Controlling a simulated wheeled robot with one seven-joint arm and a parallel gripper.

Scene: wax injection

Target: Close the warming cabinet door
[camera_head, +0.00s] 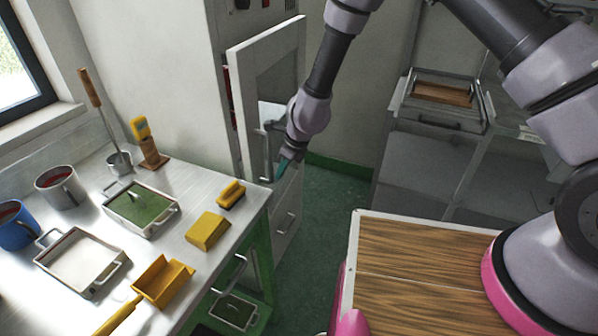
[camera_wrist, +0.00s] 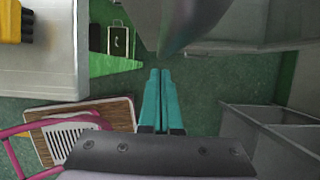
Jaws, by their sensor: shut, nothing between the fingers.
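The warming cabinet (camera_head: 222,25) stands at the back, left of centre, in the head view. Its pale framed door (camera_head: 237,85) with a window stands out at an angle from the body, so it appears open. A bar handle (camera_head: 266,155) is on the lower part of the door. My gripper (camera_head: 283,168) is just right of the handle, pointing down; contact cannot be told. In the wrist view its teal fingertips (camera_wrist: 160,72) are together and empty above the green floor. The door is not clearly identifiable in the wrist view.
A metal worktable (camera_head: 165,195) at left carries trays, mugs and yellow blocks. A wood-topped surface (camera_head: 420,265) is in front at right. A grey cabinet with a tray (camera_head: 440,100) stands at back right. Green floor (camera_head: 325,215) is clear between them.

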